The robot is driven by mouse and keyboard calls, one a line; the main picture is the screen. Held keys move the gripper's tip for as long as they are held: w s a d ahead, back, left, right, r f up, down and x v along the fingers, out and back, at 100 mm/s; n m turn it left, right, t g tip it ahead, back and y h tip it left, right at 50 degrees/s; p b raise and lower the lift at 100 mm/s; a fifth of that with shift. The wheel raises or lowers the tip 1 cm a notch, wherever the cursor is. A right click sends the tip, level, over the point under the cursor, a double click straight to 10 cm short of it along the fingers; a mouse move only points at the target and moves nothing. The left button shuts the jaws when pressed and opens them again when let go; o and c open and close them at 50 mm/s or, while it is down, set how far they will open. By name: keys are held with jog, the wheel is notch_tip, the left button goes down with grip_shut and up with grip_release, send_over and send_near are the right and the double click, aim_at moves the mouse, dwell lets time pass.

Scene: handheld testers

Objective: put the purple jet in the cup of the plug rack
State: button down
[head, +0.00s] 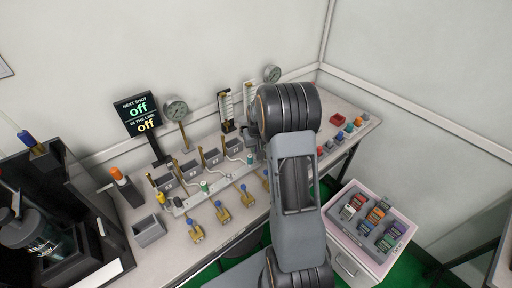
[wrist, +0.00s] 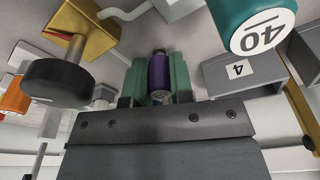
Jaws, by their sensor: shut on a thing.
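The purple jet (wrist: 159,72) is a small purple cylinder with a metal end, seen in the wrist view between the green fingers of my gripper (wrist: 158,82). My gripper is shut on it. In the head view my arm hides the jet and most of the gripper, over the middle of the bench. I cannot tell for sure which part is the plug rack or its cup. A row of coloured plugs (head: 340,137) stands at the bench's right end in the head view.
Close by in the wrist view are a teal cylinder marked 40 (wrist: 250,22), a grey block marked 4 (wrist: 241,75) and a black knob (wrist: 58,82). Brass valves with blue knobs (head: 221,211) line the bench front. A drawer cart with coloured pieces (head: 345,238) stands right.

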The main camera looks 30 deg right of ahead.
jog(key=c, duration=1.5)
grip_release()
jog(key=shift+f, duration=0.15)
jog(key=o, duration=0.5)
